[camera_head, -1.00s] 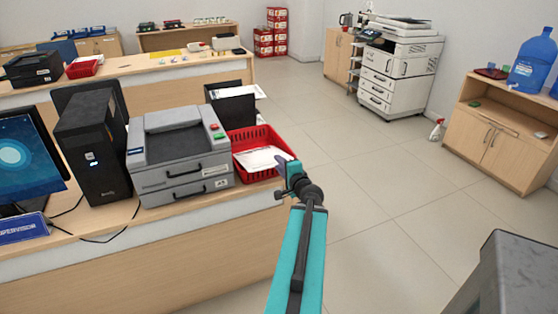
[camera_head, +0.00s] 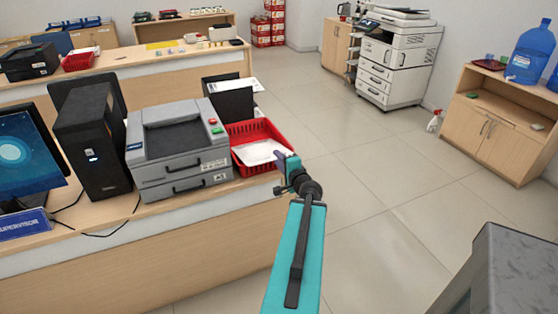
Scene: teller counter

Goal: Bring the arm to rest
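My teal arm reaches up from the bottom of the head view, right of the counter (camera_head: 200,237). My gripper (camera_head: 282,160) is at its far end, in front of the right edge of a red basket (camera_head: 259,130). White paper (camera_head: 262,152) lies in the basket and the gripper overlaps its right end in the picture. I cannot tell whether the gripper touches the basket or the paper. The fingers are small and seen from behind, so their opening and anything between them cannot be made out.
A grey two-drawer machine (camera_head: 178,148), a black computer tower (camera_head: 93,143) and a monitor (camera_head: 30,155) stand on the counter. A dark grey block (camera_head: 515,270) is at the lower right. Open tiled floor (camera_head: 390,180) lies between the counter and a wooden cabinet (camera_head: 500,128).

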